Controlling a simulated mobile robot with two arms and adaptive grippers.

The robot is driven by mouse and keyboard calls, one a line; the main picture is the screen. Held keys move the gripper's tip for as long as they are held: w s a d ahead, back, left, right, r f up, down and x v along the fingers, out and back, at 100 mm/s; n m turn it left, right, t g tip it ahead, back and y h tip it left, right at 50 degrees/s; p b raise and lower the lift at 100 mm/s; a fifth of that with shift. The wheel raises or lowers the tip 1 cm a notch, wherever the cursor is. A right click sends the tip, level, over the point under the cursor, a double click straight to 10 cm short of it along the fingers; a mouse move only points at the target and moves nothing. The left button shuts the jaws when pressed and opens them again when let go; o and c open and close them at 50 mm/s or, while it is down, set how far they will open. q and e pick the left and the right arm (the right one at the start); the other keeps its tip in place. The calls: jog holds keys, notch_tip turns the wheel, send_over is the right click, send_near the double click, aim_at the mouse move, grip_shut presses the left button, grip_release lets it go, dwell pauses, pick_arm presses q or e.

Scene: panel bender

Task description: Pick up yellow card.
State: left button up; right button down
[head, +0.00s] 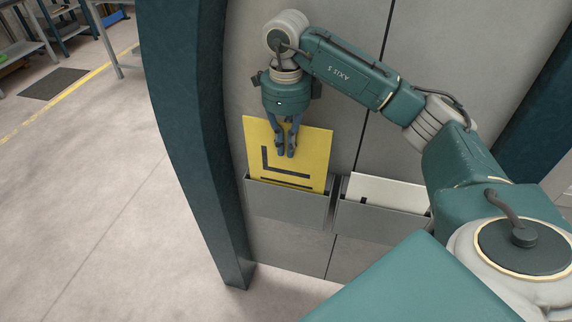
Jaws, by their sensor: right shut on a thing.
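The yellow card (311,163) stands upright with its lower part in the left grey wall pocket (287,204). Dark lines are marked on its face. My right gripper (286,153) points down in front of the card, its fingers closed together on the card's upper part. The fingers cover a strip of the card, and the pocket hides its lower edge. My left gripper is not in view.
A second grey pocket (380,219) to the right holds a white card (388,190). A dark teal frame post (190,120) curves down just left of the pockets. Open floor lies further left, with shelving (25,45) at the back.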

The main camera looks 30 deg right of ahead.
notch_tip(320, 180, up, 9)
jog(key=shift+f+p, duration=0.15)
jog(key=shift+p, duration=0.15)
dwell(0.4)
